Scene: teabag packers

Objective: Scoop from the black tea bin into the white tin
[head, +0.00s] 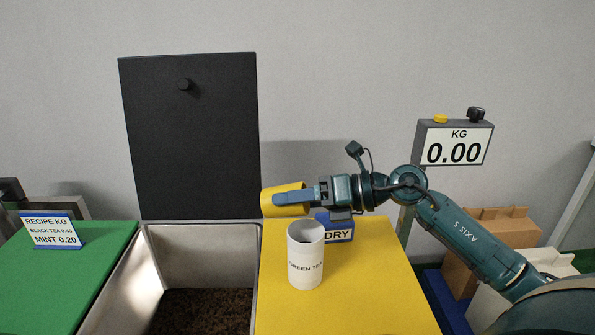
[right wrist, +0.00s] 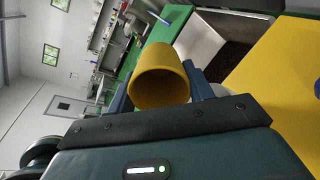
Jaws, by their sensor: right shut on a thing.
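My right gripper (head: 301,197) is shut on a yellow cup-like scoop (head: 277,201), which lies sideways in the jaws above the back of the yellow surface. The scoop also shows between the fingers in the right wrist view (right wrist: 160,82); I cannot tell whether it holds anything. An open bin (head: 202,237) with dark brown loose material (head: 204,309) is left of and below the scoop; no label on it is visible. A white tin (head: 305,263) marked "GREEN TEA" stands upright on the yellow surface, below the gripper in the picture. My left gripper is not in view.
The bin's black lid (head: 190,130) stands open behind it. A blue "DRY" sign (head: 339,232) is partly hidden behind the tin and gripper. A scale display (head: 456,146) reads 0.00. A recipe card (head: 52,231) stands on the green surface (head: 75,280). The yellow surface (head: 370,290) is clear right of the tin.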

